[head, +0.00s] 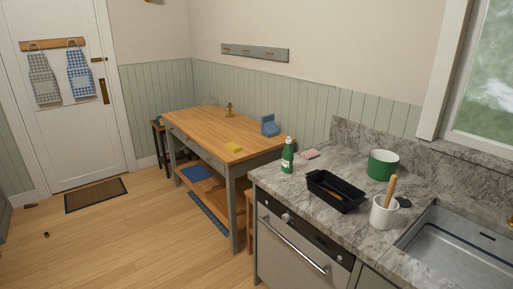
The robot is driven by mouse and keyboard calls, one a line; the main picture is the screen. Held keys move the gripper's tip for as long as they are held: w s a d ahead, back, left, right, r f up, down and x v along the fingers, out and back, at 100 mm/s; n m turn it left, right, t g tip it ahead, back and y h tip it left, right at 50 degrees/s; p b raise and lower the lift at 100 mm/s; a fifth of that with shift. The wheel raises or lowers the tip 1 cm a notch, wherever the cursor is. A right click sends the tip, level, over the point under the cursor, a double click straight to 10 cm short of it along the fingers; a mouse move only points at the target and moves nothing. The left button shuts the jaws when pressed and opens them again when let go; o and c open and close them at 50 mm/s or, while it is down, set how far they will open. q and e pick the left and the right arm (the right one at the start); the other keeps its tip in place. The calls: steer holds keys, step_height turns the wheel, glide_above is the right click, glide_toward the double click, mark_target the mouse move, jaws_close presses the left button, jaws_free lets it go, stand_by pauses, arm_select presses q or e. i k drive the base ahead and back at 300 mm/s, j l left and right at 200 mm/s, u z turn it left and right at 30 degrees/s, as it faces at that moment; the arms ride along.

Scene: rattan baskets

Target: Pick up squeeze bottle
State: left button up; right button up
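A green squeeze bottle (287,156) with a white cap stands upright on the grey marble counter (284,185), close to its left end. It is left of a black rectangular pan and beside a small red-and-white item. Nothing touches it from my side. Neither of my grippers shows in the head view.
On the counter are a black pan (345,204), a green pot (382,165), a white crock (383,219) with a wooden utensil and a red-and-white item (310,154). A sink (463,250) is at right. A wooden table (215,126) stands beyond. The floor at left is mostly clear.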

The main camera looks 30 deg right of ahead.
mark_target(287, 155)
steer(key=i+l+z, duration=0.2)
steer(key=i, duration=0.45)
steer(key=i+j+z, duration=0.2)
steer(key=i, duration=0.45)
steer(key=i+j+z, duration=0.2)
steer(key=i, duration=0.45)
steer(key=l, duration=0.1)
